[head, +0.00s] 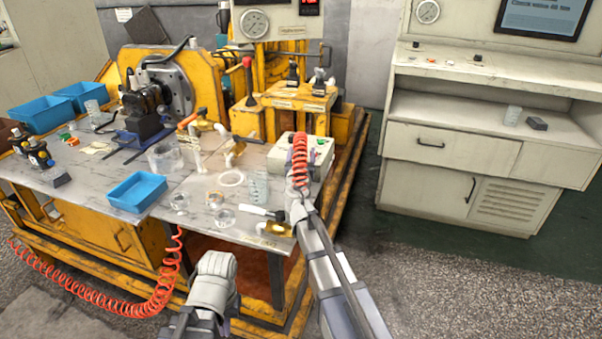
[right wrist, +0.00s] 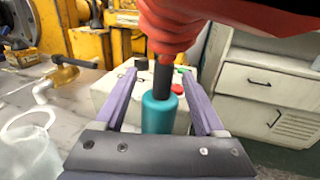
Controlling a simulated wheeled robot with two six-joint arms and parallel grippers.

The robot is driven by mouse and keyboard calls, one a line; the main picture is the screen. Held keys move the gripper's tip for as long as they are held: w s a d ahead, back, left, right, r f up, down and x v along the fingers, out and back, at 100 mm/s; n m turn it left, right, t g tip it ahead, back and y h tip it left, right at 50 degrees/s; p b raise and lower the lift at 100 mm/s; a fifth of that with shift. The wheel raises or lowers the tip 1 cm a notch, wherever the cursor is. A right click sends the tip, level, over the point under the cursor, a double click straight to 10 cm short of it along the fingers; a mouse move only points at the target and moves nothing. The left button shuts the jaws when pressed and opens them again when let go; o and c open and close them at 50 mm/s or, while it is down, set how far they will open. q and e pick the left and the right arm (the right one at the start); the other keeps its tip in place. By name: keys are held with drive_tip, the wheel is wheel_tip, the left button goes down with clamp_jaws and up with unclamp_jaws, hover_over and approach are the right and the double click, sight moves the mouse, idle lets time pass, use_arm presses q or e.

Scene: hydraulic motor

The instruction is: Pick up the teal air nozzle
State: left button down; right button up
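The teal air nozzle (right wrist: 160,113) hangs upright below a black stem (right wrist: 162,76) and a red coiled hose (right wrist: 180,25) in the right wrist view. My right gripper (right wrist: 159,72) is open, with one finger on each side of it and gaps on both sides. In the head view, the red coiled hose (head: 299,160) comes down at the end of my right arm. The nozzle itself cannot be made out there. My left gripper (head: 214,272) is low in the head view, in front of the table, and its jaws cannot be made out.
The grey worktable (head: 95,190) bears a blue tray (head: 137,192), clear cups, a white ring (head: 232,178) and brass fittings (head: 278,228). A pale control box (head: 318,165) stands near my right gripper. A cabinet (head: 450,150) is at the right, with open floor before it.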

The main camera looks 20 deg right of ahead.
clamp_jaws()
idle(0.3)
idle(0.4)
wheel_tip(320, 180, up, 10)
drive_tip(key=p, duration=1)
